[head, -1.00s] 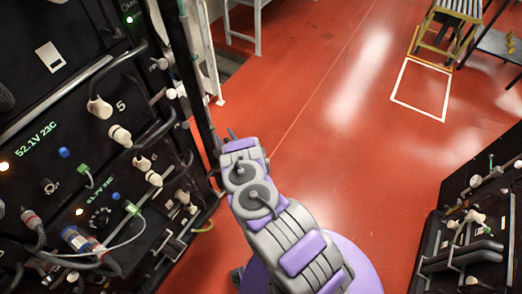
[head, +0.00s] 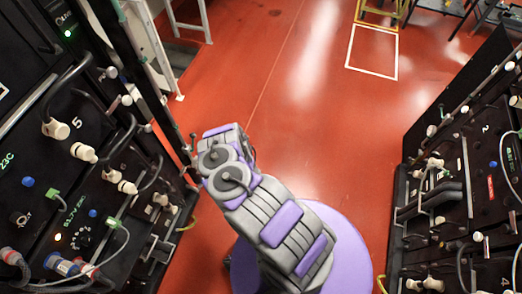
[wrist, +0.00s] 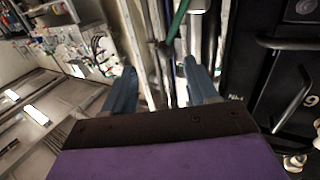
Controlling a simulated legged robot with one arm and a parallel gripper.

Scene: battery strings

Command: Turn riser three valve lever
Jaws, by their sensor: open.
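In the wrist view my gripper (wrist: 161,82) is open, with its two blue-grey fingers apart and nothing held between them. Beyond the fingers stand several pale upright pipes (wrist: 150,45) and a green bar or pipe (wrist: 180,18). I cannot make out a riser three label or a valve lever for certain in either view. In the head view my arm is folded over my purple base, and the fingers are not clear there.
A black battery rack (head: 65,170) with knobs, handles and cables stands close on the left. Another rack (head: 460,190) stands on the right. The red floor (head: 300,110) between them is clear. A yellow step stool (head: 380,12) stands at the back by a white floor square (head: 372,72).

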